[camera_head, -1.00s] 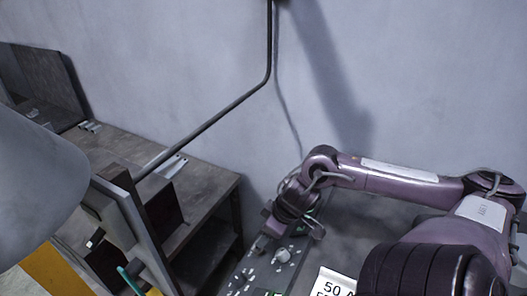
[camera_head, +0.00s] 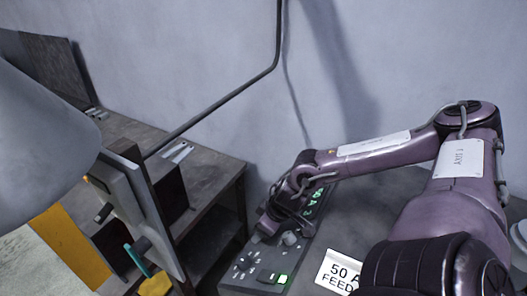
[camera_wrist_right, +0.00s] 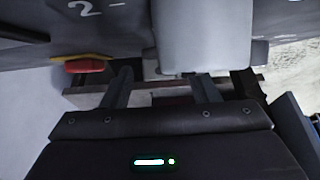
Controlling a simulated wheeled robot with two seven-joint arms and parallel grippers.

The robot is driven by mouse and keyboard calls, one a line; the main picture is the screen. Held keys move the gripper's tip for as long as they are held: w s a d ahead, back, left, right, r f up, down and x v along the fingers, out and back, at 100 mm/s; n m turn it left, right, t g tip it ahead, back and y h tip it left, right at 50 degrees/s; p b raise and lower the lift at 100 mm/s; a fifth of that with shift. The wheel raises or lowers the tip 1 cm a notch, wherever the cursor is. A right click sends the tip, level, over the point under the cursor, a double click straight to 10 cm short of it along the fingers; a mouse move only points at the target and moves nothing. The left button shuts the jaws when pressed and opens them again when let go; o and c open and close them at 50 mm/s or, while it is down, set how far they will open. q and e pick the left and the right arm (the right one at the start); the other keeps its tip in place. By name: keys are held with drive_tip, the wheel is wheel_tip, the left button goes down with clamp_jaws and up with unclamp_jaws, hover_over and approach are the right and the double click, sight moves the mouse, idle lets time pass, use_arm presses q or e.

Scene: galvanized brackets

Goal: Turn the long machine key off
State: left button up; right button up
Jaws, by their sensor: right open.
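My right gripper (camera_wrist_right: 162,82) is open, with its two fingers apart in the right wrist view. A light grey block (camera_wrist_right: 203,36) stands beyond the fingers, in front of a dark panel marked "2". In the head view my right gripper (camera_head: 283,214) is over the far part of a grey control panel (camera_head: 239,283). A rounded grey knob (camera_head: 291,238) is on that panel just below the gripper. I cannot tell for sure which part is the long machine key; the gripper may hide it. My left gripper is not in view.
A red button (camera_wrist_right: 83,66) on yellow is left of the fingers. The panel carries several small light parts and a lit green square (camera_head: 283,279). A "50 A FEED" sign (camera_head: 340,272) lies to the right. A bench (camera_head: 215,171) and an upright plate with handles (camera_head: 126,205) stand left.

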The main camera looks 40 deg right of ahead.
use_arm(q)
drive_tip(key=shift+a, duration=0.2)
use_arm(e)
drive_tip(key=shift+d, duration=0.1)
drive_tip(key=shift+c, duration=0.2)
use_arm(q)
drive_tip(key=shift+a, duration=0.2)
use_arm(e)
drive_tip(key=shift+w, duration=0.1)
drive_tip(key=c, duration=0.9)
